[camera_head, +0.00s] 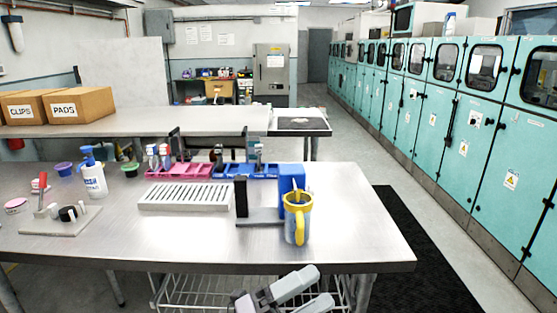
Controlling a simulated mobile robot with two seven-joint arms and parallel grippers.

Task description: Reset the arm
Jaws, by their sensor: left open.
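My left gripper (319,287) shows at the bottom of the head view, right of the middle. Its two grey fingers are apart, with nothing visible between them. It is in front of the near edge of the steel table (340,210), lower in the picture than the table top and clear of the things on it. The rest of the left arm is cut off by the bottom edge. My right gripper is not in view.
A mug with a yellow handle (298,222) stands near the table's front, beside a blue block (291,178) on a dark stand. A slotted grey rack (185,197), white bottle (94,179) and pink tray (178,171) are further left. The table's right end is bare.

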